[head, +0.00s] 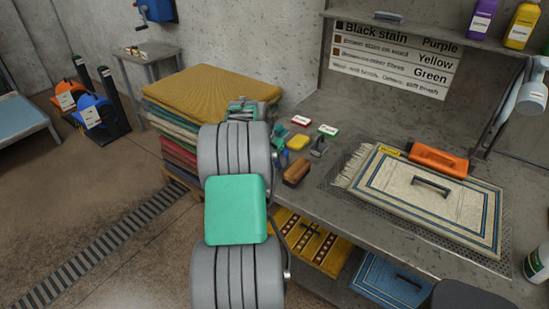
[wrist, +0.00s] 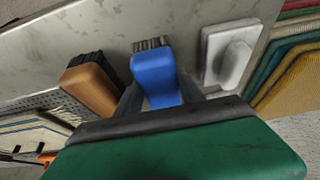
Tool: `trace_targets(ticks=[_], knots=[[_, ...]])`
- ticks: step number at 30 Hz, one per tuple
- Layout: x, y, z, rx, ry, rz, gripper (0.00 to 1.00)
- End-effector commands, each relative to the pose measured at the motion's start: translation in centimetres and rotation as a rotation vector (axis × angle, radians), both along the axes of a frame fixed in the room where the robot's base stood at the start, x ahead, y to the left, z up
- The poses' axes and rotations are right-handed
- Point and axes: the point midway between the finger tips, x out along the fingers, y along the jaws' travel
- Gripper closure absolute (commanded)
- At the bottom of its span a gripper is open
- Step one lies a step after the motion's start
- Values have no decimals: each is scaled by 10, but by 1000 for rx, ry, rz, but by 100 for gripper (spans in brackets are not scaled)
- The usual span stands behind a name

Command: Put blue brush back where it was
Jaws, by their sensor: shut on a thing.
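The blue brush (wrist: 153,78) is between the two fingers of my gripper (wrist: 160,93) in the wrist view, with its dark bristle end pointing away from the gripper. My gripper is shut on it. In the head view only a small blue part of the brush (head: 284,158) shows beside my arm, near the left end of the grey worktable (head: 345,190). I cannot tell whether the brush touches the tabletop. A brown brush (wrist: 90,82) lies to one side of it and a pale block with a raised grip (wrist: 228,55) to the other.
The brown brush (head: 297,172), a yellow block (head: 297,142), and red (head: 301,121) and green (head: 328,129) labelled items are close by. A cream rug (head: 435,205) with an orange tool (head: 438,161) lies to the right. A rug stack (head: 213,90) stands left of the table.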

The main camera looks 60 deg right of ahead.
Motion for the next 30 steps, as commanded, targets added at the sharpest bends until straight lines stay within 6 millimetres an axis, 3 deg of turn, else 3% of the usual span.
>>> trace_targets(ticks=[10, 11, 18, 25, 30], knots=[[0, -1, -4, -3, -2, 0, 90], [0, -1, -3, -2, -1, 1, 52], [0, 0, -2, -2, -1, 1, 33], [0, 0, -1, -2, -1, 1, 33], [2, 5, 15, -6, -3, 2, 33]])
